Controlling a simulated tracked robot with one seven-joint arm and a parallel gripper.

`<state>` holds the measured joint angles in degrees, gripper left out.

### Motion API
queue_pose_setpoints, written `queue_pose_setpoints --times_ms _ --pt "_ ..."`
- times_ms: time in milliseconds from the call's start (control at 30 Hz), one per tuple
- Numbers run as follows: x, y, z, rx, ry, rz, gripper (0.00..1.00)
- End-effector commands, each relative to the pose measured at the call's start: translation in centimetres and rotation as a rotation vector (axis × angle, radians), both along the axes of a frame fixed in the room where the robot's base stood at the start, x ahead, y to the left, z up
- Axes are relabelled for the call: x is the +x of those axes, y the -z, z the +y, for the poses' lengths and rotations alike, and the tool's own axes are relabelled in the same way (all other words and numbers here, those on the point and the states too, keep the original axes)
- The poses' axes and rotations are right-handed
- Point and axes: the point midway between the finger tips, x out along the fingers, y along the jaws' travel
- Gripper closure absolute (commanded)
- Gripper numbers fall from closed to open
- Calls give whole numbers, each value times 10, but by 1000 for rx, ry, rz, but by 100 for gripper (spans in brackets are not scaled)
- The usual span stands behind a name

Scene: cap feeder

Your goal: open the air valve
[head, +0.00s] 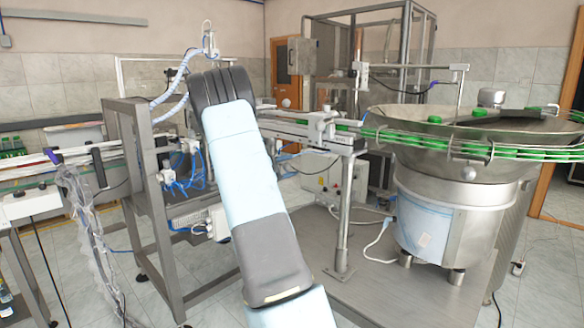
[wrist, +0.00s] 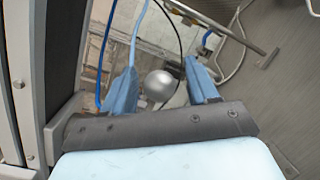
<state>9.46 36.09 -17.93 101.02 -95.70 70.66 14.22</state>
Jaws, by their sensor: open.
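In the wrist view my gripper (wrist: 160,68) is open, with its two blue fingers spread apart. A round silver knob (wrist: 160,85) shows between the fingers, with a visible gap on each side. It looks like the air valve's handle, but the valve body is not clear. How far the knob lies beyond the fingers cannot be told. In the head view my arm hides the gripper. Blue air fittings and tubes (head: 178,178) show on the frame left of my arm; I cannot make out the valve there.
A steel frame (head: 140,180) stands left of my arm. The bowl feeder (head: 455,190) with green caps (head: 480,112) stands right, its cap rail (head: 300,130) running behind my arm. In the wrist view blue tubes (wrist: 104,50) and a black cable (wrist: 178,40) pass close to the fingers.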

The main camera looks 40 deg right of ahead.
Motion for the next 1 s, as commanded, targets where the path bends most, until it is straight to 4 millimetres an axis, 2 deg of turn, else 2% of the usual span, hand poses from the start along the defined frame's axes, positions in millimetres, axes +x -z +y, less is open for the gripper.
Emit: queue_pose_setpoints --times_ms 200,500,1000 --pt "-2 0 -13 1 0 0 41" --pt "-2 0 -14 1 -1 0 42" --pt "-2 0 -13 1 -1 0 90"
